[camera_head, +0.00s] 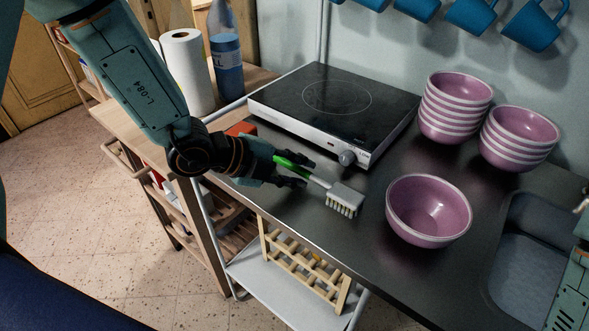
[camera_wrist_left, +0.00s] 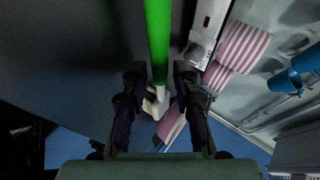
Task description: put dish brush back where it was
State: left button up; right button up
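The dish brush (camera_head: 343,198) has a green handle and a white head with bristles facing down. It is over the dark metal counter (camera_head: 320,232), left of the single pink bowl; I cannot tell if it touches the counter. My left gripper (camera_head: 306,174) is at the brush's handle, with its two fingers apart, one on each side. In the left wrist view the green handle (camera_wrist_left: 158,40) runs down between the fingertips (camera_wrist_left: 160,78), with a narrow gap visible on each side. The white head shows beyond them. My right gripper is out of view; part of my right arm shows at the right edge.
A hob (camera_head: 335,105) stands behind the brush. A single pink bowl (camera_head: 428,210) is to its right, with two bowl stacks (camera_head: 455,108) (camera_head: 518,138) behind. A sink (camera_head: 535,265) is at the right. A paper roll (camera_head: 187,72) and blue bottle (camera_head: 226,68) stand at the back left.

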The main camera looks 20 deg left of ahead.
aim_at(300, 170)
pick_arm(q)
jog(key=shift+w+d+r, duration=0.1)
jog(key=shift+d, duration=0.1)
jog(key=p+v, duration=0.1)
jog(key=v, duration=0.3)
jog(key=shift+a+r, duration=0.1)
jog(key=shift+a, duration=0.25)
jog(key=shift+s+a+r+p, duration=0.1)
jog(key=shift+s+r+p, duration=0.25)
jog(key=shift+p, duration=0.05)
jog(key=shift+s+a+r, duration=0.15)
jog(key=shift+a+r, duration=0.05)
jog(key=p+v, duration=0.1)
jog(key=v, duration=0.1)
jog(key=shift+s+a+p, duration=0.15)
jog(key=shift+a+p, duration=0.1)
jog(key=shift+p, duration=0.05)
jog(key=p+v, duration=0.3)
jog(key=p, duration=0.3)
jog(key=shift+s+a+r, duration=0.1)
jog(key=shift+s+r, duration=0.15)
jog(key=shift+s, duration=0.05)
